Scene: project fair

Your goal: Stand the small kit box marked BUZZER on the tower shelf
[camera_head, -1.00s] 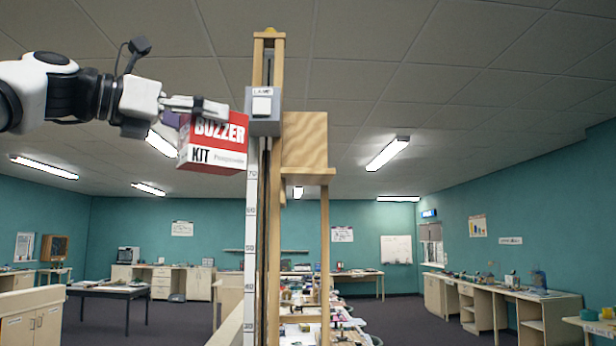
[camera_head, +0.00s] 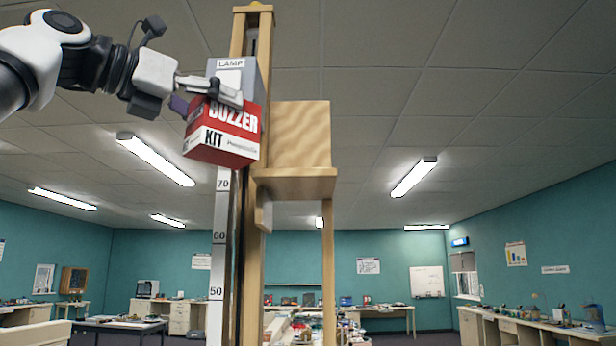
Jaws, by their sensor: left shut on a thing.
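The red and white BUZZER kit box (camera_head: 224,135) is tilted and held in the air left of the tower. My left gripper (camera_head: 222,92), its arm coming in from the left, is shut on the top of the box. The wooden tower (camera_head: 252,225) rises in the middle, with a height scale on its left side. The tower shelf (camera_head: 294,182) is a wooden ledge with a backboard, right of the box and slightly lower in the picture. No object shows on it. My right gripper is out of view.
A grey box labelled LAMP (camera_head: 231,66) is on the tower's upper part, just behind my left gripper. A wooden post (camera_head: 328,265) supports the shelf's right side. Tables with clutter stand far below. The space right of the shelf is free.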

